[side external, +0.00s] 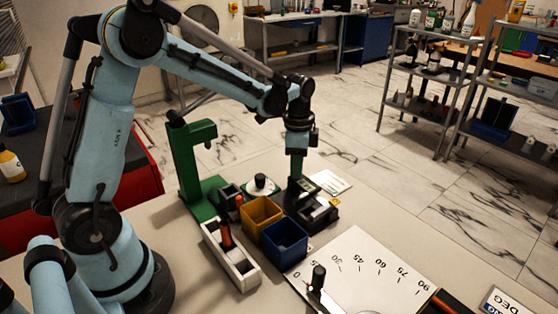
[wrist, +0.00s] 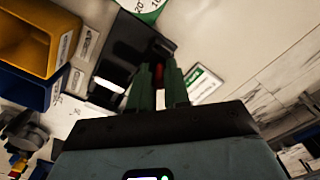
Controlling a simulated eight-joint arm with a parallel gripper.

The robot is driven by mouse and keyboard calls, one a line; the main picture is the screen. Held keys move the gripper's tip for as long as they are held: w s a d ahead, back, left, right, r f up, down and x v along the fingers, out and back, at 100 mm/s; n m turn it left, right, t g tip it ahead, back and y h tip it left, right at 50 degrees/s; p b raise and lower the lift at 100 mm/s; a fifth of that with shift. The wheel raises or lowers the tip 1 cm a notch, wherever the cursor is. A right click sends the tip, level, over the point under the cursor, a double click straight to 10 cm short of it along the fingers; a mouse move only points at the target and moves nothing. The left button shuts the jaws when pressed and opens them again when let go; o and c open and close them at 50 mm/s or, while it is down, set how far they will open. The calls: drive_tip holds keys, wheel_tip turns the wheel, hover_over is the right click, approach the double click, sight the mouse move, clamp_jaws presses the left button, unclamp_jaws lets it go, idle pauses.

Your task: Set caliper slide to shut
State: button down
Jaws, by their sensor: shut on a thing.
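The caliper (side external: 318,208) is a dark fixture with a pale metal part, on the table behind the blue bin. In the wrist view its black body (wrist: 133,50) lies just beyond my fingers. My gripper (side external: 296,182) points down over the back left part of the caliper. In the wrist view the green fingers of my gripper (wrist: 158,88) are closed around a small red part (wrist: 158,71), which looks like the grip of the caliper slide. The fingers hide most of this part. I cannot read how far the slide stands from its end.
A yellow bin (side external: 260,213) and a blue bin (side external: 284,243) stand close in front of the caliper. A green stand (side external: 192,160) rises to the left. A white tray (side external: 231,258) holds an orange-handled tool. An angle plate (side external: 365,270) lies at the front right.

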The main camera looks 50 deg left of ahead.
sight(310, 186)
drive_tip(key=shift+d, duration=2.55)
drive_tip(key=c, duration=1.1)
unclamp_jaws()
drive_tip(key=shift+r, duration=0.1)
drive_tip(key=shift+a+r, duration=0.1)
drive_tip(key=shift+r, duration=0.1)
wheel_tip(310, 186, up, 12)
drive_tip(key=shift+f, duration=0.25)
